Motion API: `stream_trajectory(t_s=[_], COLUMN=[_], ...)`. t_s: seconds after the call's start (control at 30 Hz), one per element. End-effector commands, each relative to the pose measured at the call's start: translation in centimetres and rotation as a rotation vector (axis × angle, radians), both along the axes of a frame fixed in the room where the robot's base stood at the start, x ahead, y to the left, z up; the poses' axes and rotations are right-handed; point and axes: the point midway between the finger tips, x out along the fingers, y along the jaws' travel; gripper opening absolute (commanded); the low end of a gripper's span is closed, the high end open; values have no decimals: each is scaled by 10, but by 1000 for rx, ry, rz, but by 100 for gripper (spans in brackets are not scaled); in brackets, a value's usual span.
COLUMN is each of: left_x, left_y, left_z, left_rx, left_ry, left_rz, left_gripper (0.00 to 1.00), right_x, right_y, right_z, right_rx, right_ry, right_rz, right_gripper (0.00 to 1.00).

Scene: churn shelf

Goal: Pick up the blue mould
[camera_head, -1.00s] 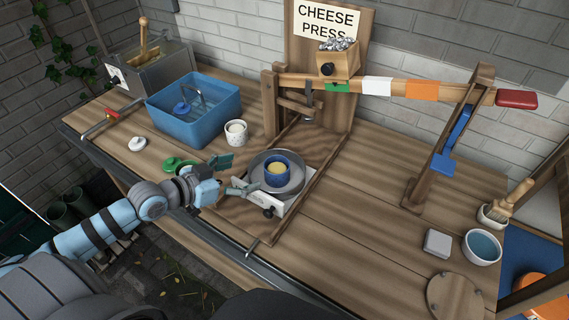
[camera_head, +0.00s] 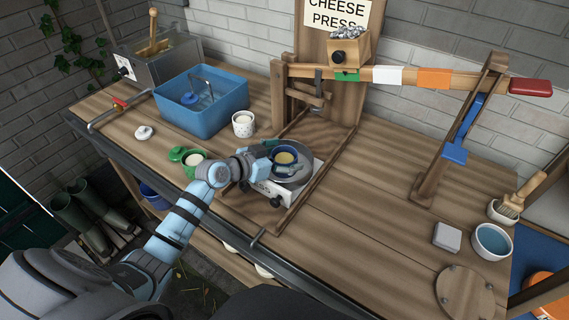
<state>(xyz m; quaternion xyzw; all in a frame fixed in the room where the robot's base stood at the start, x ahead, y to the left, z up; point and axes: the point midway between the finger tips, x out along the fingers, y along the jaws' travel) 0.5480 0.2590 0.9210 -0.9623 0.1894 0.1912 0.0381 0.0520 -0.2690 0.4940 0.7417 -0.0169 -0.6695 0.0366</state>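The blue mould (camera_head: 285,157) is a small round cup with pale yellow contents. It sits in a round grey metal pan (camera_head: 296,179) on a white scale-like base under the cheese press. My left gripper (camera_head: 277,158) reaches in from the left at the pan, with its fingers at the mould's near left side and apparently about it. The fingers partly hide the mould, and I cannot tell whether they press on it. The mould looks upright and still down in the pan. My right gripper is not in view.
A blue tub (camera_head: 203,118) stands further back. The press's wooden upright (camera_head: 278,98) and lever (camera_head: 400,76) are beyond the pan. The middle right of the bench is clear.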

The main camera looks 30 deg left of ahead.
Motion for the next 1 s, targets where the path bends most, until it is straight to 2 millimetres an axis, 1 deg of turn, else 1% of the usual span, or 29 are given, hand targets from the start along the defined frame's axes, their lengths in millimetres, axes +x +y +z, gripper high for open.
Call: stream_trajectory(t_s=[0.03,0.23,0.27,0.5,0.57,0.63,0.67,0.77,0.87,0.9,1.0], left_x=[0,0,0,0,0,0,0,0,0,0,0], left_y=[0,0,0,0,0,0,0,0,0,1,1], left_z=[0,0,0,2,6,13,18,42,78,94,133], left_rx=[0,0,0,0,1,0,1,2,2,4,4], left_ry=[0,0,-1,-1,-1,-2,-3,-6,-7,-9,-8], left_rz=[0,0,1,1,1,1,-1,-1,-1,-1,0], left_gripper=[65,33,32,31,31,31,31,31,31,31,31], right_x=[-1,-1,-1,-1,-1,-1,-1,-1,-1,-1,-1], right_y=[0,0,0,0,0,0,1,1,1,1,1], right_z=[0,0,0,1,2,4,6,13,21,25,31], right_rx=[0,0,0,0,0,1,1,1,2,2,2], right_ry=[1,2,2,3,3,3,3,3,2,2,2], right_rz=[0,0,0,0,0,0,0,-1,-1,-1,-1], right_gripper=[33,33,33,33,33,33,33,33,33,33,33])
